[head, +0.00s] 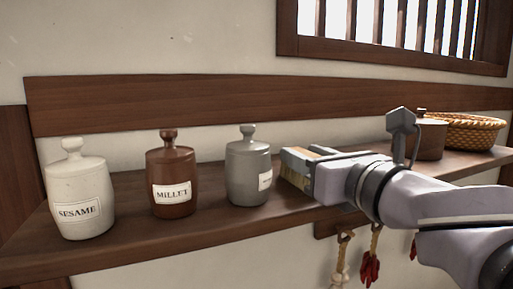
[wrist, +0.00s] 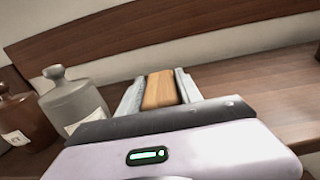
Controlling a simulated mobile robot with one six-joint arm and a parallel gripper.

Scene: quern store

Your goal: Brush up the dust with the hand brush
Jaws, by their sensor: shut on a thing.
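My gripper (head: 312,162) is at the right of the grey jar, over the wooden shelf (head: 120,238). It is shut on a wooden-backed piece, which I take to be the hand brush (wrist: 160,91); the light wood shows between both fingers in the wrist view. In the head view its tan edge (head: 296,178) shows below the fingers, close above or at the shelf; I cannot tell whether it touches. I cannot make out any dust on the shelf.
A white sesame jar (head: 80,190), a brown millet jar (head: 172,175) and a grey jar (head: 248,170) stand on the left. A brown lidded pot (head: 428,138) and a wicker basket (head: 470,133) stand behind my arm. Cords and red peppers (head: 371,268) hang below.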

